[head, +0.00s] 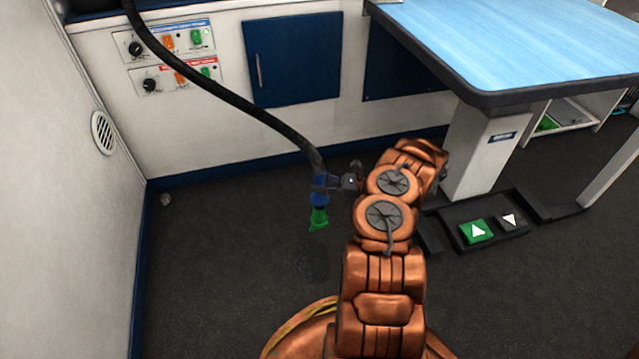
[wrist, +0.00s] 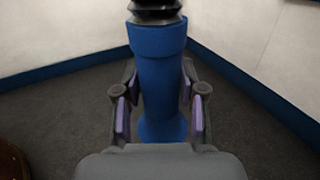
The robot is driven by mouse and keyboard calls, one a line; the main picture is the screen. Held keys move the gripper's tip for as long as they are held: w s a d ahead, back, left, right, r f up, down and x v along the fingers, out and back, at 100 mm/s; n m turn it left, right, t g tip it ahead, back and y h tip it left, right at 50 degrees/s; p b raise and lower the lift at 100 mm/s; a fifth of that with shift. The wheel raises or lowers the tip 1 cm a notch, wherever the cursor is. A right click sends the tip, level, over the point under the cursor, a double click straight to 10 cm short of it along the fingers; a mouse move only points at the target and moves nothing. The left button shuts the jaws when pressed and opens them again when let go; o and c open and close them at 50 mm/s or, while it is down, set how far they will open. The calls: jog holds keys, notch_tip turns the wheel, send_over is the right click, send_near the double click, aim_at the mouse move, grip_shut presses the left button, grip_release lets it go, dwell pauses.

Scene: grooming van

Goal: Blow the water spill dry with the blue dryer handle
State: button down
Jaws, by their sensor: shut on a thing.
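The blue dryer handle (head: 319,197) hangs upright above the floor, with a black hose (head: 240,104) running from its top to the upper left and a green nozzle (head: 318,219) pointing down. My gripper (head: 327,184) is shut on the handle. In the wrist view the handle (wrist: 160,75) stands between the two purple-padded fingers, its lower end partly hidden by the gripper body. A faint darker patch (head: 314,262) lies on the dark floor below the nozzle; I cannot tell if it is the water spill or a shadow.
Two control panels, blue-labelled (head: 170,41) and red-labelled (head: 176,76), with knobs and switches are on the back wall. A blue-topped table (head: 520,40) stands right, with a green up-arrow pedal (head: 475,231) at its base. Floor to the left is mostly clear.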

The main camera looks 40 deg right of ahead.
jog(key=shift+s+a+r, duration=0.1)
jog(key=shift+s, duration=0.05)
jog(key=shift+s+a+r+p, duration=0.1)
jog(key=shift+s+a+p, duration=0.3)
jog(key=shift+s, duration=0.2)
jog(key=shift+s+a+p, duration=0.25)
jog(key=shift+s+p, duration=0.15)
jog(key=shift+s, duration=0.15)
jog(key=s+a+p, duration=0.3)
jog(key=s+a, duration=0.1)
jog(key=s, duration=0.3)
jog(key=shift+s+p, duration=0.2)
jog(key=shift+p, duration=0.1)
dwell(0.7)
